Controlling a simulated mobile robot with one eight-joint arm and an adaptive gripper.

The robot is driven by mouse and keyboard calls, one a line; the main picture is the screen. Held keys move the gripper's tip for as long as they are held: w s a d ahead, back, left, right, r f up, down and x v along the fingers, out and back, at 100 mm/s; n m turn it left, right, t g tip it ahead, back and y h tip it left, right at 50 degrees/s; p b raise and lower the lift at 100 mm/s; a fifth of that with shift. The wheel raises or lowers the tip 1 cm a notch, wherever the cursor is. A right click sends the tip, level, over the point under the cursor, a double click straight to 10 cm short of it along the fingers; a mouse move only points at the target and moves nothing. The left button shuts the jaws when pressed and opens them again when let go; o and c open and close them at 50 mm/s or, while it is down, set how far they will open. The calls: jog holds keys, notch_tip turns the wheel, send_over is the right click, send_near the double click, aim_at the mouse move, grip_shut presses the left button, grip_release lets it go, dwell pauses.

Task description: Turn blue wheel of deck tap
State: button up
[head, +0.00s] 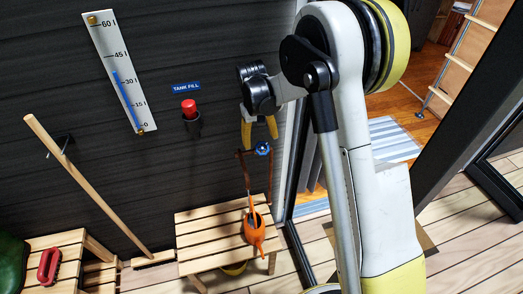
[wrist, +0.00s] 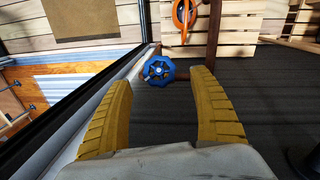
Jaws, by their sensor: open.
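The blue wheel (head: 263,148) of the deck tap sits low on the dark wall, near the door frame, in the head view. It also shows in the wrist view (wrist: 158,70), as a round lobed knob just beyond the fingertips and roughly between them. The tap's brown pipe (head: 243,165) runs down beside it toward the slatted bench. My gripper (head: 259,132) has yellow fingers pointing down, just above the wheel in the head view. In the wrist view my gripper (wrist: 166,76) is open and empty, with its fingers apart. Whether a finger touches the wheel cannot be told.
The door frame (head: 296,130) and open doorway are close on the right. A wooden pole (head: 85,185) leans left; a red-topped tank fill (head: 190,112) is on the wall.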

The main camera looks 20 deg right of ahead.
aim_at(263, 145)
jog(key=f, duration=0.2)
jog(key=f+b, duration=0.1)
jog(key=f, duration=0.1)
jog(key=shift+d+f, duration=0.2)
jog(key=shift+f, duration=0.15)
jog(key=c, duration=1.2)
jog(key=m+y, duration=0.2)
jog(key=m, duration=0.1)
jog(key=shift+d, duration=0.15)
jog(key=shift+m+y+b, duration=0.4)
jog(key=shift+m+y, duration=0.8)
jog(key=shift+m, duration=0.2)
jog(key=shift+t, duration=0.3)
